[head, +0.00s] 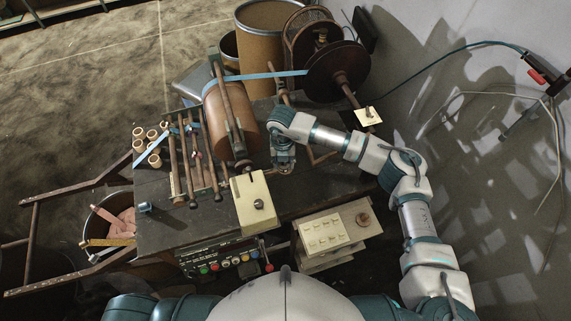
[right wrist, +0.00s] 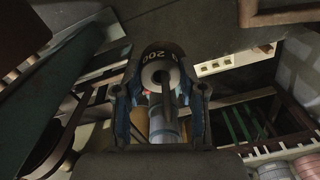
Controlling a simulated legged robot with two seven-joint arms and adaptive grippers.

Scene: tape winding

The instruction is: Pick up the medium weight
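My right gripper (head: 283,158) is low over the dark table, right of the brown roll. In the right wrist view a round weight marked "200" (right wrist: 162,66) lies between the fingers of my right gripper (right wrist: 160,92), with a pale ring and a grey shaft below the marking. The fingers flank it closely; whether both pads touch it is unclear. In the head view the hand hides this weight. A small blue-grey cylinder (head: 146,207), possibly another weight, stands at the table's front left. My left gripper is not in view.
The brown roll (head: 232,118) and the large dark reel (head: 338,70) stand near the right hand, joined by blue tape (head: 262,76). A cream box (head: 253,200) is in front. Wooden rods and small rings (head: 153,135) are at left. The table's front left is fairly clear.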

